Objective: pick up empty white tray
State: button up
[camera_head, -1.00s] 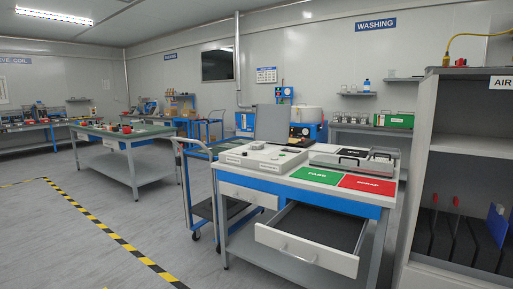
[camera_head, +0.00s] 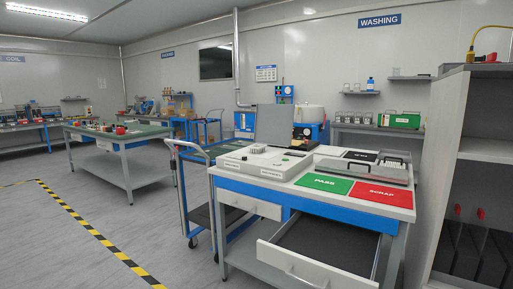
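A low white unit (camera_head: 240,164) with two labelled sections lies on the left of the workbench (camera_head: 300,183). A pale grey-white tray-like holder (camera_head: 352,168) with dark parts at its back lies on the right of the bench, behind the green PASS mat (camera_head: 324,183) and the red SCRAP mat (camera_head: 384,196). I cannot tell at this size which of these is the empty white tray, or whether the holder is empty. My gripper is not in view.
An open drawer (camera_head: 312,268) juts out from the bench front. A blue trolley (camera_head: 190,195) stands left of the bench. A tall grey cabinet (camera_head: 450,150) stands close on the right. Clear floor lies at left, marked by yellow-black tape (camera_head: 88,228).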

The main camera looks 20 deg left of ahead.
aim_at(258, 149)
jog(key=i+j, duration=0.3)
jog(key=i, duration=0.25)
jog(key=i+j, duration=0.35)
jog(key=i, duration=0.2)
jog(key=i+j, duration=0.3)
jog(key=i, duration=0.25)
jog(key=i+j, duration=0.3)
jog(key=i, duration=0.25)
jog(key=i+j, duration=0.3)
jog(key=i, duration=0.25)
jog(key=i+j, duration=0.35)
jog(key=i, duration=0.2)
